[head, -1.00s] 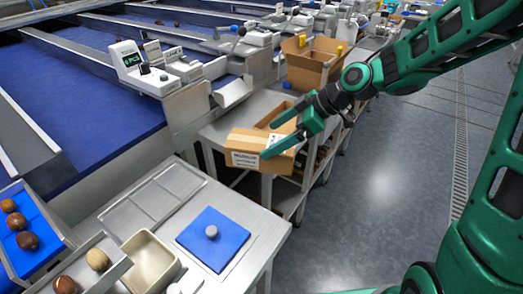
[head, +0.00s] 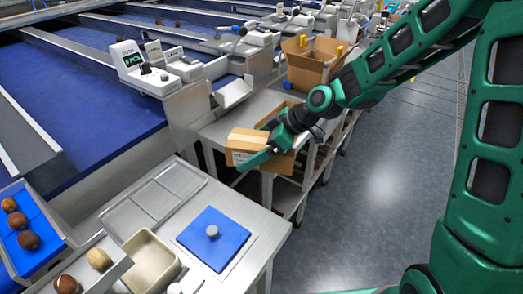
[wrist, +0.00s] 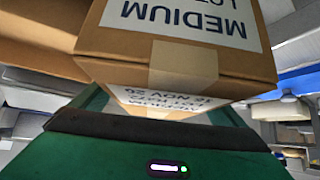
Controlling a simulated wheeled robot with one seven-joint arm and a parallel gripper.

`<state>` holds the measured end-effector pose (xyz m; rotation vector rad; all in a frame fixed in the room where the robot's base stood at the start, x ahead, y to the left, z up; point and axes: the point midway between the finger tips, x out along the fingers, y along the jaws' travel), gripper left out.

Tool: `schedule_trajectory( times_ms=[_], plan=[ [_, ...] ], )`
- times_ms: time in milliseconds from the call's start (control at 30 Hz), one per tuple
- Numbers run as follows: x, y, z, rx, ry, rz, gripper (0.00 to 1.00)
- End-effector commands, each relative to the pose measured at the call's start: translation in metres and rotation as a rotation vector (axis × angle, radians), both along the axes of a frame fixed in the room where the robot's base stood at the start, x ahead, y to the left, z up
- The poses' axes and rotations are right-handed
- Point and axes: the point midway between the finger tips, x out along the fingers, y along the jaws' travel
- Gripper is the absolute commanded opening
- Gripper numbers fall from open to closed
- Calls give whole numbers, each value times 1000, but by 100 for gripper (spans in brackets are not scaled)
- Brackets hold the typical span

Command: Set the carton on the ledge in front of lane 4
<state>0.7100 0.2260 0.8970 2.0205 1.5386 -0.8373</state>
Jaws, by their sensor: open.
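A brown carton (head: 243,142) with tape and a white label sits at the near end of the steel ledge (head: 217,130), beside the sorting lanes. In the wrist view the carton (wrist: 250,62) fills the upper middle, its label reading "MEDIUM" upside down. My gripper (head: 262,146) is open and low over the carton, one green finger crossing its near face in the head view. In the wrist view my fingers (wrist: 160,108) show at either side of the carton's lower part; contact cannot be told. My gripper hides part of the carton. No lane number is readable.
A larger open carton (head: 311,62) stands farther back along the ledge. A counting display (head: 130,58) and scales stand at the lane ends. Grey floor lies open at right.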

Motion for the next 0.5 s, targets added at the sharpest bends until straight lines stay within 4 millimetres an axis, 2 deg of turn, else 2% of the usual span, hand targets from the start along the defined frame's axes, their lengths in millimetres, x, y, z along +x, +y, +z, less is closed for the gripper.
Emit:
schedule_trajectory(
  times_ms=[67, 300, 367, 500],
  plan=[
    [0, 0, 0, 0, 0, 0, 91],
    [0, 0, 0, 0, 0, 0, 34],
    [1, 0, 1, 1, -2, 0, 23],
    [0, 0, 1, 1, -2, 0, 23]
  ],
)
